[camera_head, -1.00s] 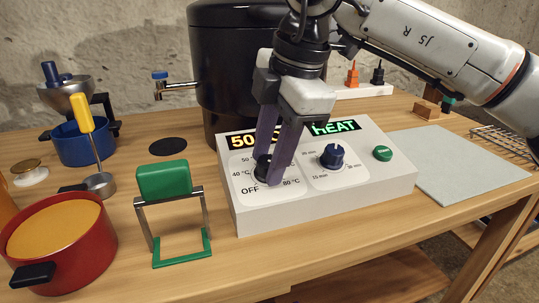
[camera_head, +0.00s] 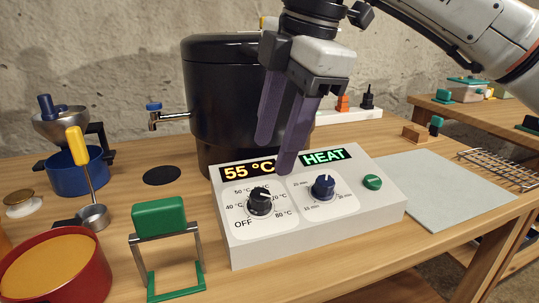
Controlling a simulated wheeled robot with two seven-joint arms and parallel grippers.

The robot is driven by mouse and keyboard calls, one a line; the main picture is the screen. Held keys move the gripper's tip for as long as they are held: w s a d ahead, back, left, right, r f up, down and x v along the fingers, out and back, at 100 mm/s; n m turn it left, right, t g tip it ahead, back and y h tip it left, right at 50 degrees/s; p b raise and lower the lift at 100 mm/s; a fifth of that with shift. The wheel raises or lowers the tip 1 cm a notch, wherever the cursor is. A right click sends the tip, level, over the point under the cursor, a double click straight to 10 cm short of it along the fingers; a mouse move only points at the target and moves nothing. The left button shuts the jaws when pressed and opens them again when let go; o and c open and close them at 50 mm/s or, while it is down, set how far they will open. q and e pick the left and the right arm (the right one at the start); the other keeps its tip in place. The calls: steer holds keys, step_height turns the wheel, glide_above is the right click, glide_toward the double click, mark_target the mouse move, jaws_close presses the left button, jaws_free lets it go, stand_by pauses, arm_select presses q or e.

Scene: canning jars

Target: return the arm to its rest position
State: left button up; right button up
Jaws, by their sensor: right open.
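My right gripper (camera_head: 273,156) hangs above the white control box (camera_head: 320,232) with its two purple fingers spread apart and empty. The fingertips are just behind and above the black temperature knob (camera_head: 260,201), clear of it. The box's left display (camera_head: 249,171) reads 55 °C and its right display (camera_head: 324,156) reads HEAT. My right arm (camera_head: 470,35) comes in from the upper right. My left gripper does not show.
A large black pot (camera_head: 205,100) with a tap stands right behind the box. A green jar lifter (camera_head: 159,218), a red pot (camera_head: 70,275), a ladle (camera_head: 94,217) and a blue pot with funnel (camera_head: 76,178) stand on the left. A grey mat (camera_head: 445,190) lies clear on the right.

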steer(key=shift+d+r, duration=0.1)
steer(key=shift+r, duration=0.2)
steer(key=shift+r, duration=0.1)
